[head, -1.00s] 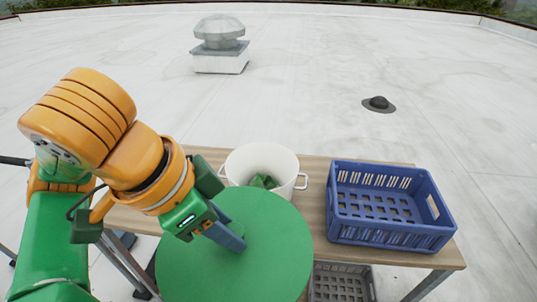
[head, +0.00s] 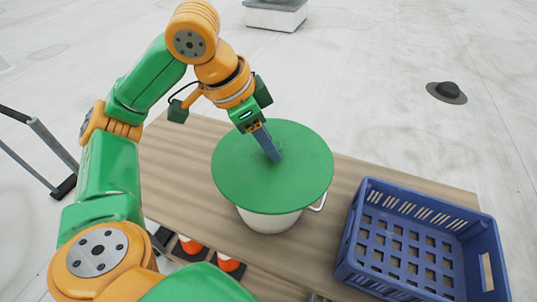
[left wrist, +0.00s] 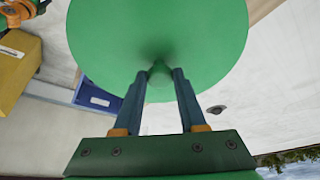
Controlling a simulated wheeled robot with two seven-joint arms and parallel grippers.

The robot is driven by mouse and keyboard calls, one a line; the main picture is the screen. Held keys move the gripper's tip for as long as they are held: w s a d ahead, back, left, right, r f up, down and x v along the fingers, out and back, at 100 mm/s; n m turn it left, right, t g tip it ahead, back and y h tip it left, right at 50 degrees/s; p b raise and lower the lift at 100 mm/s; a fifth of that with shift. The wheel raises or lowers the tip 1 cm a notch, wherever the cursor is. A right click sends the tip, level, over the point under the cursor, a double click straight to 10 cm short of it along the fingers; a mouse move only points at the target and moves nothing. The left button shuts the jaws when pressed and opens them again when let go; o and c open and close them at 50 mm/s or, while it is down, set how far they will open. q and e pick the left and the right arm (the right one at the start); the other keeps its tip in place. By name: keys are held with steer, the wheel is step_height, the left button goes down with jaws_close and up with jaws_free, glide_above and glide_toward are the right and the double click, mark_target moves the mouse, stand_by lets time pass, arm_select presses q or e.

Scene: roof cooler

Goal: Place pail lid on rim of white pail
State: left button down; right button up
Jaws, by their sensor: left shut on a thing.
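The green pail lid (head: 300,165) is a round disc over the white pail (head: 268,220) in the head view. It covers the pail's opening, and only the pail's lower wall and right handle show below it. I cannot tell whether the lid touches the rim. My left gripper (head: 274,152) is shut on the small knob at the lid's middle. In the left wrist view both fingers (left wrist: 160,78) close on the knob, and the lid (left wrist: 160,30) fills the top of the picture. The right gripper is not seen.
A blue crate (head: 350,262) stands on the wooden table (head: 180,165) to the right of the pail. The table left of the pail is bare. Orange cones (head: 228,263) stand below the table's front edge. A dark roof vent (head: 447,91) lies beyond the table.

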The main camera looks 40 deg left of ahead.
arm_select(q)
steer(key=w+f, duration=0.1)
steer(key=w+a+f, duration=0.1)
steer(key=f, duration=0.1)
steer(key=w+a+f, duration=0.1)
steer(key=w+f, duration=0.1)
steer(key=shift+a+f, duration=0.1)
steer(key=shift+a, duration=0.15)
steer(key=f, duration=0.1)
steer(key=f+b, duration=0.1)
steer(key=f, duration=0.1)
steer(key=shift+a+f, duration=0.2)
steer(key=shift+f, duration=0.05)
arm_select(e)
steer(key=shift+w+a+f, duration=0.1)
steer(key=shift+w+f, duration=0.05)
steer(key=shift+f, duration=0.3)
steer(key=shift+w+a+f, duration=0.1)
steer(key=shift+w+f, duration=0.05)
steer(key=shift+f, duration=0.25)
arm_select(q)
steer(key=shift+f, duration=0.1)
steer(key=shift+c, duration=2.4)
jaws_free()
